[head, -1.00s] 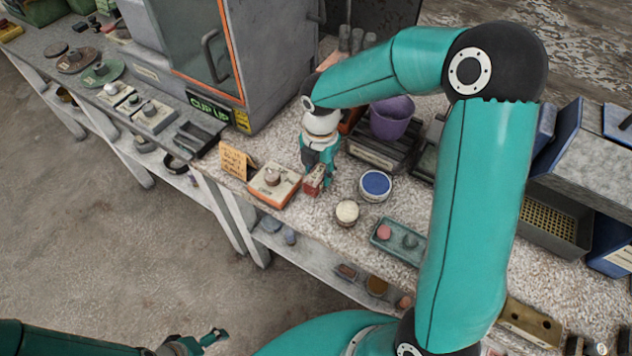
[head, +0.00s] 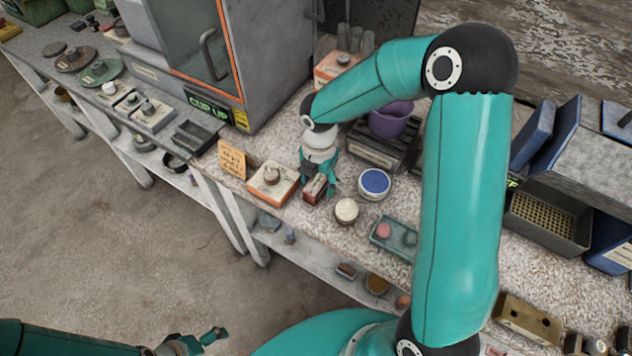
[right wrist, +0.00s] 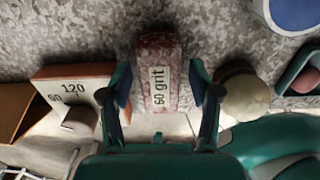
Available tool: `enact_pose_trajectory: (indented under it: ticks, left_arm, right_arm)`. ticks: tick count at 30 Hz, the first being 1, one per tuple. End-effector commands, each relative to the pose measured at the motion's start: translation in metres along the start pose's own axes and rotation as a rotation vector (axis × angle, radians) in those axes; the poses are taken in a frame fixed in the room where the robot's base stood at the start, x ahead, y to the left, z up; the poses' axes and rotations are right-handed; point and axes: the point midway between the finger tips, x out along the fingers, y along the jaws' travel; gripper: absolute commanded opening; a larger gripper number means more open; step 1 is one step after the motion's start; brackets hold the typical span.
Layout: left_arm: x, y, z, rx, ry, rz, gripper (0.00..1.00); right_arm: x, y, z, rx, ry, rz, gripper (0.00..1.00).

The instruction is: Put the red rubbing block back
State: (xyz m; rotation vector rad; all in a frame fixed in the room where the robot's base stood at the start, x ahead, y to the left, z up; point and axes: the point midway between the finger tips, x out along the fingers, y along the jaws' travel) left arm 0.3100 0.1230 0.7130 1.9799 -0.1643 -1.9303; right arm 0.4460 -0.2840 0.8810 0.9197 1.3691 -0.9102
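The red rubbing block (head: 315,188), labelled "60 grit", is on the speckled counter, just right of an orange and white box with a knobbed piece on top (head: 272,182). In the right wrist view the block (right wrist: 160,75) lies between the two fingers of my right gripper (right wrist: 161,95). A narrow gap shows on each side, so the gripper is open around it. My right gripper also shows from above in the head view (head: 319,183). My left gripper (head: 214,338) is far from the counter, low in the head view; its finger opening is unclear.
A green tray (head: 394,238) lies farther right. The counter's front edge is near.

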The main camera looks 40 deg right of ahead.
Motion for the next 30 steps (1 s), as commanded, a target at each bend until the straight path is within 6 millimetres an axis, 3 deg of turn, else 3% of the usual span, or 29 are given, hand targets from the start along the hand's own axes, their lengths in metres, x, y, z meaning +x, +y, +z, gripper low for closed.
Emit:
enact_pose_trajectory:
  ticks: [11,24,30]
  left_arm:
    - [0.0,0.0,0.0,0.0,0.0,0.0,0.87]
    - [0.006,-0.002,0.0,0.0,0.0,0.0,0.87]
    - [0.007,-0.003,0.0,0.0,0.0,0.0,0.87]
  right_arm:
    - [-0.015,0.001,0.001,0.0,-0.003,0.004,0.62]
    - [-0.097,0.001,0.0,-0.001,-0.002,0.005,0.62]
    - [-0.119,0.001,0.0,0.0,-0.001,0.002,0.62]
